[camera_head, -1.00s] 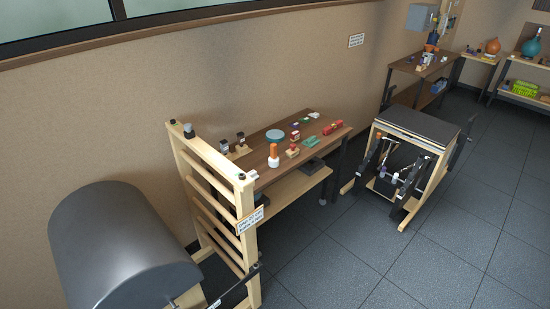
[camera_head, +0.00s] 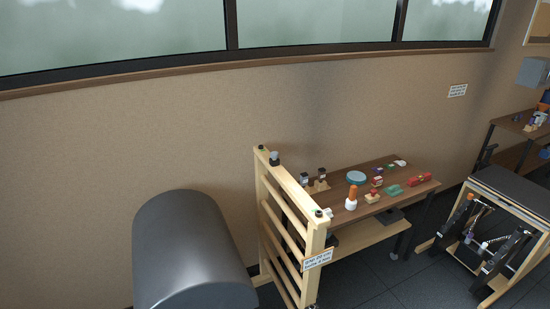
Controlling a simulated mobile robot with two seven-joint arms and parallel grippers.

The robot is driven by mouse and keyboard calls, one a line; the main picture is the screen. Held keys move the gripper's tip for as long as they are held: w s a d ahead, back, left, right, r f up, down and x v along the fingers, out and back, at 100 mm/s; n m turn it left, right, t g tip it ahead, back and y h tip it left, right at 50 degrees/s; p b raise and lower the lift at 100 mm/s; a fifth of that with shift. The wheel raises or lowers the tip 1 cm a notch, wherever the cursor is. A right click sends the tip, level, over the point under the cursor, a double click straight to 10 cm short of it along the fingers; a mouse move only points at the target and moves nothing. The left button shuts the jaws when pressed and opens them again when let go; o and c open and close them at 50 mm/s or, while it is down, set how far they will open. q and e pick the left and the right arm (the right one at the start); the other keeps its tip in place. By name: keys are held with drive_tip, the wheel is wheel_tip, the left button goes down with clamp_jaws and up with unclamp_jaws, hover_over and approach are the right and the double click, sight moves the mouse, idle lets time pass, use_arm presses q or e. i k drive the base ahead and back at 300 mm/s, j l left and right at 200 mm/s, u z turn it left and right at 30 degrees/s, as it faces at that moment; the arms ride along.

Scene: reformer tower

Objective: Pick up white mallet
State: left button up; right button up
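I cannot make out a white mallet for certain at this size. An upright orange and white object (camera_head: 351,198) stands near the table's front left. Neither of my grippers is in view.
A wooden ladder frame (camera_head: 318,238) stands at the table's left end, beside a large grey barrel (camera_head: 190,250). A black-topped reformer frame (camera_head: 515,190) stands on the right. Dark floor (camera_head: 365,285) lies open before the table.

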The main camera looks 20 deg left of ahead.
sight(351, 202)
drive_tip(key=u, duration=0.35)
drive_tip(key=i+l+u, duration=0.3)
drive_tip(key=u, duration=0.15)
drive_tip(key=i+l+u, duration=0.25)
drive_tip(key=l+u, duration=0.25)
drive_tip(key=i+l, duration=0.15)
drive_tip(key=l, duration=0.25)
drive_tip(key=i+l+u, duration=0.1)
drive_tip(key=l, duration=0.25)
drive_tip(key=i+l, duration=0.15)
drive_tip(key=l, duration=0.25)
drive_tip(key=i+l+u, duration=0.1)
drive_tip(key=l, duration=0.3)
drive_tip(key=i+l, duration=0.15)
drive_tip(key=l, duration=0.25)
drive_tip(key=u, duration=0.05)
